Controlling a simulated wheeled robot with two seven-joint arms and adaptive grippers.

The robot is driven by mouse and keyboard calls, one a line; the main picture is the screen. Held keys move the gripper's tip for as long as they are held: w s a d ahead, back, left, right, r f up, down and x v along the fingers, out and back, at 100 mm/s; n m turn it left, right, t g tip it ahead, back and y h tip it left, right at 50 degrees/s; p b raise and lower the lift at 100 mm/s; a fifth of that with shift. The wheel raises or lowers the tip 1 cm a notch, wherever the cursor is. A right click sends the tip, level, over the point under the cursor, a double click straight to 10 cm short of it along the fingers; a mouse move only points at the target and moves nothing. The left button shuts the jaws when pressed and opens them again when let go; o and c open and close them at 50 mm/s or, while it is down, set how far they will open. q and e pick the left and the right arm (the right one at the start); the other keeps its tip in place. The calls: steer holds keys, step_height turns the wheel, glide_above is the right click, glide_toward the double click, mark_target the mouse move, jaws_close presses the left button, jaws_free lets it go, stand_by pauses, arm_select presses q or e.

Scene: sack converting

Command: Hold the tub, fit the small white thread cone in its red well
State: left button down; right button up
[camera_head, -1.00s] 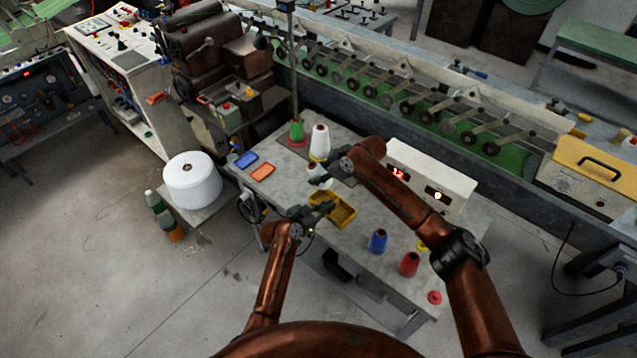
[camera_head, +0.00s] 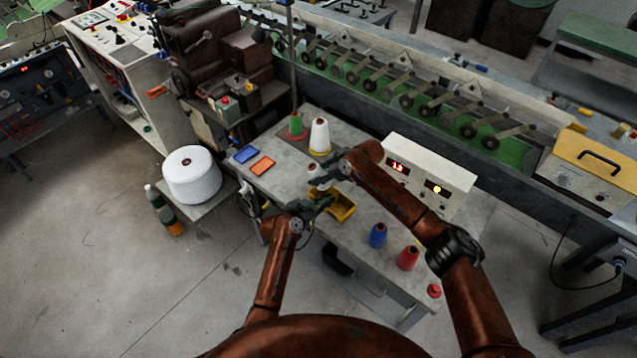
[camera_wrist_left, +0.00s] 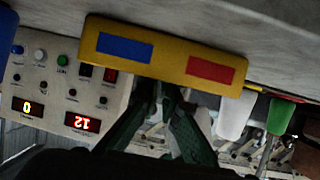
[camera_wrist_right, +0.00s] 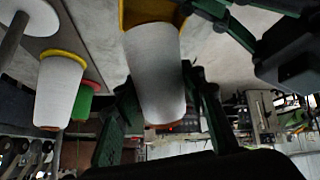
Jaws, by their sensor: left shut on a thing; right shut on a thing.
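The yellow tub (camera_head: 345,208) is at the table's near edge in the head view. My left gripper (camera_head: 324,202) is shut on its wall. In the left wrist view the tub (camera_wrist_left: 165,60) shows a blue patch (camera_wrist_left: 125,47) and a red patch (camera_wrist_left: 210,69) on the face towards the camera. My right gripper (camera_head: 322,181) is shut on the small white thread cone (camera_head: 317,171). In the right wrist view the cone (camera_wrist_right: 155,75) is between the fingers, its wide end against or close to yellow, likely the tub. The red well's inside and any contact are hidden.
A larger white cone (camera_head: 319,135) on a yellow base and a green cone (camera_head: 296,122) stand behind. Blue (camera_head: 246,154) and orange (camera_head: 262,166) trays lie left. Blue (camera_head: 377,235) and red (camera_head: 408,258) cones stand right. A display box (camera_head: 430,178) stands at the back.

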step_height(320, 180, down, 4)
steer(key=shift+f, duration=0.1)
steer(key=o, duration=1.4)
steer(key=shift+f, duration=0.15)
steer(key=v, duration=1.2)
steer(key=shift+s+a, duration=0.25)
steer(key=shift+s, duration=0.05)
arm_select(q)
steer(key=c, duration=2.1)
jaws_free()
steer(key=shift+o, duration=0.3)
